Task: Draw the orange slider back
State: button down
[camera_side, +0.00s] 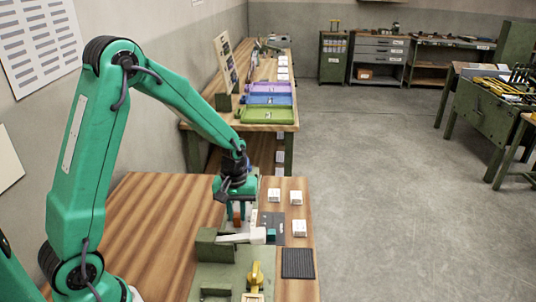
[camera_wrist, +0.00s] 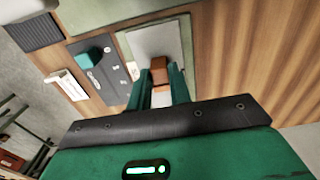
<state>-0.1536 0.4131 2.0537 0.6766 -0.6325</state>
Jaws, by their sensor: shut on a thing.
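The orange slider (camera_side: 237,212) is a small orange-brown block under my arm's end in the side view. In the wrist view the slider (camera_wrist: 159,70) stands on a light grey plate (camera_wrist: 158,42) set in a green base. My gripper (camera_wrist: 161,80) has its two green fingers on either side of the slider and is shut on it. In the side view my gripper (camera_side: 237,203) points down over the bench, and its fingers partly hide the slider.
A dark panel (camera_wrist: 106,76) with a teal block (camera_wrist: 92,57) lies beside the plate. Several white blocks, including one near the bench edge (camera_side: 299,228), stand nearby. A yellow knob (camera_side: 255,273) and a black ridged pad (camera_side: 298,263) are nearer the camera. Bare wood lies left.

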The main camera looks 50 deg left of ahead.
aim_at(235, 218)
jog(key=shift+s+d+r, duration=0.1)
jog(key=shift+s+d, duration=1)
jog(key=shift+d, duration=0.1)
jog(key=c, duration=1.3)
grip_release()
jog(key=shift+a+r, duration=0.1)
notch_tip(235, 218, up, 8)
jog(key=shift+f, duration=0.25)
jog(key=shift+r, duration=0.1)
